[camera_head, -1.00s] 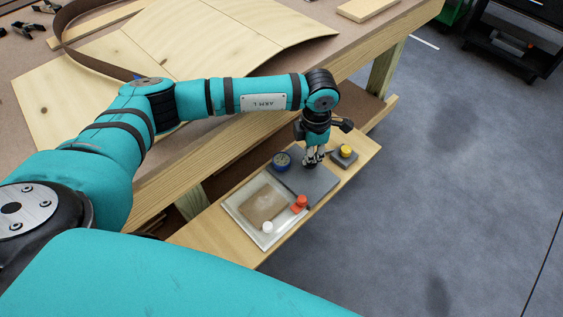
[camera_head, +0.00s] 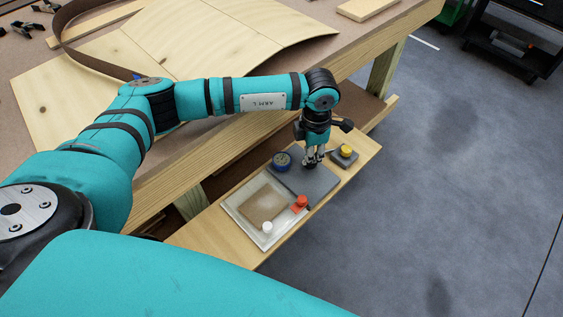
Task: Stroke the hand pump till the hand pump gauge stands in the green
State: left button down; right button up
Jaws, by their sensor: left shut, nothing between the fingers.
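The hand pump's dark grey base plate (camera_head: 318,190) lies on a wooden shelf (camera_head: 205,237) beside the workbench. My right gripper is not in view.
A yellow button (camera_head: 346,150) is at right. Curved wood panels (camera_head: 200,40) lie on the bench.

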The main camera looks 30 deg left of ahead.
pick_arm(q)
jog(key=shift+r+p, duration=0.1)
jog(key=shift+p, duration=0.3)
notch_tip(320, 180, up, 4)
jog(key=p, duration=0.2)
jog(key=shift+r+p, duration=0.15)
jog(key=shift+p, duration=0.15)
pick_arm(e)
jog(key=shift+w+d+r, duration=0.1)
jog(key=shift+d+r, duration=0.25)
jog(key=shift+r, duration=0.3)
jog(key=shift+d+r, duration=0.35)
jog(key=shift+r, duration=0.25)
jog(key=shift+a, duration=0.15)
